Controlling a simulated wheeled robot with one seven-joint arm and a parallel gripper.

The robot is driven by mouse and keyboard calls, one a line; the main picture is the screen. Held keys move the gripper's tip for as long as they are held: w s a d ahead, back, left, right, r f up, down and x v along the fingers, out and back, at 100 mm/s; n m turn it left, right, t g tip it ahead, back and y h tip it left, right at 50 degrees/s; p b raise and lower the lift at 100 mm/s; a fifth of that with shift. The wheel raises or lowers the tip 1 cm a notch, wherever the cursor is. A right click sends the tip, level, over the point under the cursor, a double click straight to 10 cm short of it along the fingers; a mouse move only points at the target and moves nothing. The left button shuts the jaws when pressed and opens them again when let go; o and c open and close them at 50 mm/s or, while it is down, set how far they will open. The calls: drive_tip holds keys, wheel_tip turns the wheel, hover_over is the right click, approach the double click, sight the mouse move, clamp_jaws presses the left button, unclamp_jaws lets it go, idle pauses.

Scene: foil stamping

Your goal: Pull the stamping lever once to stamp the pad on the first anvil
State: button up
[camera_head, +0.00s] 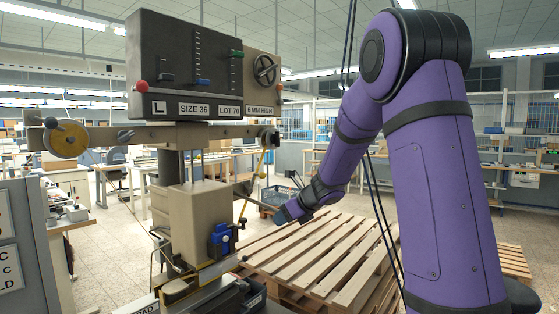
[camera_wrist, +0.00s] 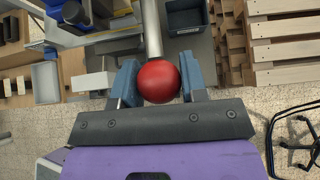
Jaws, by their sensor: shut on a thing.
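The stamping machine has a beige body (camera_head: 198,222) at left centre in the head view. A grey lever rod (camera_wrist: 151,30) ends in a red ball knob (camera_wrist: 159,82) in the wrist view. My gripper (camera_wrist: 160,84) is shut on this knob, with one blue finger on each side. In the head view my gripper (camera_head: 287,215) is right of the machine, above the pallet, and the knob is hidden there. A label ending in "PAD" (camera_head: 147,309) shows at the bottom edge. I cannot make out the pad or the first anvil clearly.
A dark panel (camera_head: 185,65) with sliders and labels "L", "SIZE 36", "LOT 70" stands above the machine. Slatted wooden pallets (camera_head: 325,262) lie right of it, below my arm. A grey cabinet (camera_head: 22,250) stands at the left edge. A wheeled chair base (camera_wrist: 297,140) shows at right.

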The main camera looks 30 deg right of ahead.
drive_tip(key=shift+f, duration=0.1)
drive_tip(key=shift+w+a+f, duration=0.1)
drive_tip(key=shift+f, duration=0.65)
drive_tip(key=shift+r, duration=0.1)
drive_tip(key=shift+s+r, duration=0.2)
drive_tip(key=shift+r, duration=2.25)
drive_tip(key=shift+w+r, duration=0.15)
drive_tip(key=shift+r, duration=2.75)
drive_tip(key=w+a+r, duration=0.1)
drive_tip(key=w+r, duration=0.2)
drive_tip(key=r, duration=0.5)
drive_tip(key=shift+w+r, duration=0.3)
drive_tip(key=shift+w, duration=0.1)
drive_tip(key=o, duration=1.1)
drive_tip(key=shift+a, duration=0.1)
